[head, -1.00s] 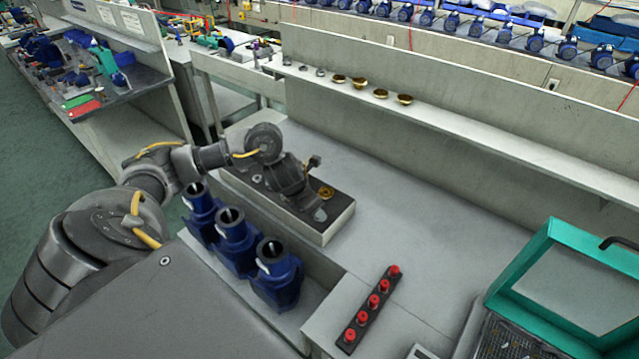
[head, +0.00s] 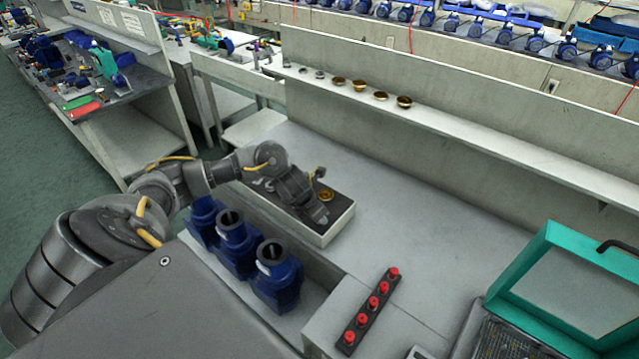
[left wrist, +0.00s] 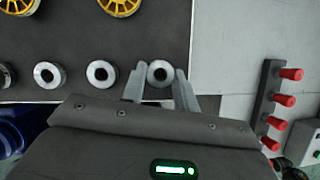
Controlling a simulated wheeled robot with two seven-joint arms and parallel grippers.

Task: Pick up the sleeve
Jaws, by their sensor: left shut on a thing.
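The sleeve (left wrist: 160,73) is a small pale metal ring with a dark bore, near the right end of a row of similar rings in the left wrist view. My left gripper (left wrist: 161,76) has one finger on each side of it and is shut on it. In the head view my left gripper (head: 319,214) is low over the front right end of the dark-topped tray (head: 338,228), where the sleeve is hidden. Whether the sleeve touches the tray cannot be told. My right gripper is out of view.
More sleeves (left wrist: 102,73) lie left of the held one, with yellow wheels (left wrist: 119,5) behind. Blue pump bodies (head: 274,275) stand in front of the tray. A strip of red buttons (head: 371,311) and a green-framed box (head: 545,280) are at right. The table's middle is clear.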

